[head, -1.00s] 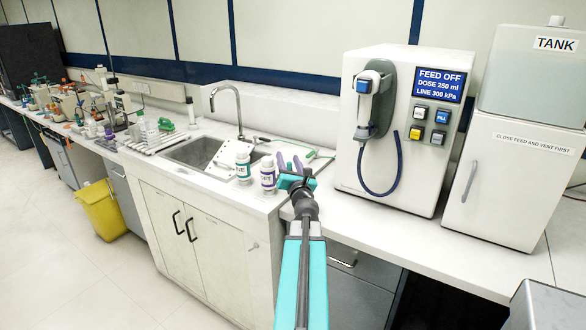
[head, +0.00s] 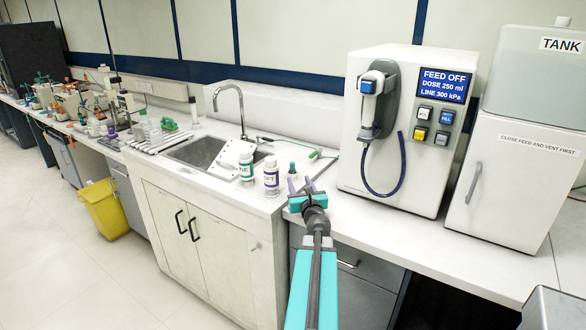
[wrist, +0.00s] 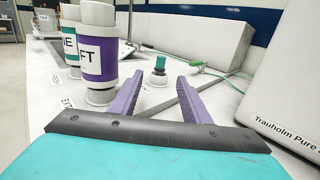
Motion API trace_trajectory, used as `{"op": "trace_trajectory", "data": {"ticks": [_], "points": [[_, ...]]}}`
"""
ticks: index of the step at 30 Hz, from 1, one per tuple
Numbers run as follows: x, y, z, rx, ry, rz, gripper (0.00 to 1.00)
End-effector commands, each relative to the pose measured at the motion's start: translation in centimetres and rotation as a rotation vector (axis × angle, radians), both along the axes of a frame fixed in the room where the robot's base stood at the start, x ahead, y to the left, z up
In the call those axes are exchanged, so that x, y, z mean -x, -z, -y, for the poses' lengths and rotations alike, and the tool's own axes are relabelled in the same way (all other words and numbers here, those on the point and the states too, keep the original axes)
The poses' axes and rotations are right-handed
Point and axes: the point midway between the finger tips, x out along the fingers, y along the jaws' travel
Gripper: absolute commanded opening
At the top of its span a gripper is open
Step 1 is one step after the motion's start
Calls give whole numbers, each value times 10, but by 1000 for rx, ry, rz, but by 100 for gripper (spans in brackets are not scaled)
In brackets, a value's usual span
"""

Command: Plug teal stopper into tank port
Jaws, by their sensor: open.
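The teal stopper (wrist: 158,66) stands upright on a small pale base on the counter, with a teal top and a dark lower part. It also shows in the head view (head: 292,168). My gripper (head: 300,185) is open and empty, on the near side of the stopper. In the wrist view its purple fingers (wrist: 160,84) point toward the stopper, which appears between the tips but farther off, not touched. The tank (head: 530,75) is the grey-topped box at the right. A pale knob sits on its lid; I cannot tell which part is the port.
Two bottles, teal-labelled (head: 246,166) and purple-labelled (head: 271,176), stand close left of my gripper. A feed unit (head: 370,100) reading FEED OFF, with a hanging blue hose, stands to the right. A sink (head: 200,152) and a green-handled tool (head: 318,154) lie behind.

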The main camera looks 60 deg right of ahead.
Motion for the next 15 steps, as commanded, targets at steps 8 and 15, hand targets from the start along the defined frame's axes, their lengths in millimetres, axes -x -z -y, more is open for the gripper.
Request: {"op": "trace_trajectory", "data": {"ticks": [8, 15], "points": [[-18, 0, 18, -1, -1, 0, 43], [-32, 0, 33, -1, -1, 1, 43]]}}
